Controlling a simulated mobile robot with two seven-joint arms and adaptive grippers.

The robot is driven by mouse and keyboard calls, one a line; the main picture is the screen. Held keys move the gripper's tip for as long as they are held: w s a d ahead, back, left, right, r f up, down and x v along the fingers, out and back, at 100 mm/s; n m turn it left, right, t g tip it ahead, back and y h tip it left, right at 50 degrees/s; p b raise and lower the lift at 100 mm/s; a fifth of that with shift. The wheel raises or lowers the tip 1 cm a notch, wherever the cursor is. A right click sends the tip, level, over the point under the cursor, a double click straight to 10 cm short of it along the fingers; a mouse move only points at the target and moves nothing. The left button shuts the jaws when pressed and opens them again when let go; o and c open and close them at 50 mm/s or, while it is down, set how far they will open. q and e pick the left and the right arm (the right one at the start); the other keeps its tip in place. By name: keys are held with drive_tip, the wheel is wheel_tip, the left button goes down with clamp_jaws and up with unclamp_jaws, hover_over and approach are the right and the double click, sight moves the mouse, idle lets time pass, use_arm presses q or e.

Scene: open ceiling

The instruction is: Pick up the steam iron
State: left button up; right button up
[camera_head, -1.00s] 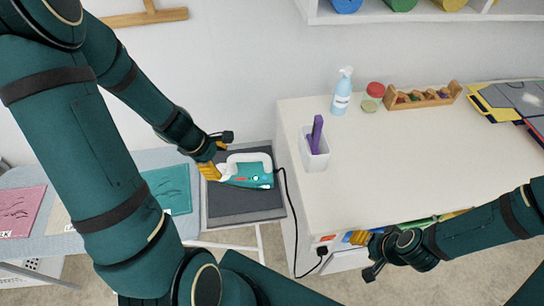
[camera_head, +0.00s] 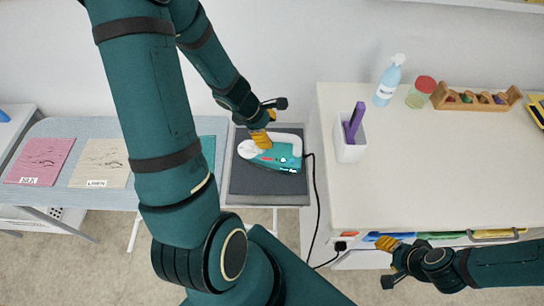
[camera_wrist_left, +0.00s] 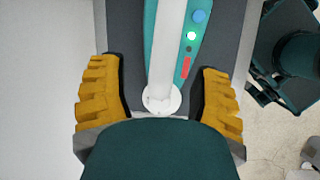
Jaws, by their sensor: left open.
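The steam iron (camera_head: 275,155), teal with a white handle, lies on the dark grey rest pad (camera_head: 262,182) at the end of the ironing board. A black cord runs from it down the side of the white cabinet. My left gripper (camera_head: 262,138) is at the iron's rear left part. In the left wrist view the open yellow fingers (camera_wrist_left: 160,100) stand on both sides of the iron's white handle (camera_wrist_left: 170,50), with gaps between. My right gripper (camera_head: 388,262) hangs low by the cabinet front, away from the iron; its jaw opening is too small to tell.
The ironing board (camera_head: 75,130) holds pink and beige cloth samples at the left. The white cabinet top (camera_head: 430,165) at the right carries a white holder (camera_head: 350,145) with a purple item, a spray bottle (camera_head: 388,82), a jar (camera_head: 420,92) and a wooden rack (camera_head: 475,100).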

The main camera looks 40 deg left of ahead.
sight(274, 139)
use_arm(q)
drive_tip(key=b+x, duration=0.3)
drive_tip(key=x, duration=0.2)
drive_tip(key=shift+s+f, duration=0.1)
drive_tip(key=shift+f, duration=0.05)
drive_tip(key=shift+d, duration=0.1)
clamp_jaws()
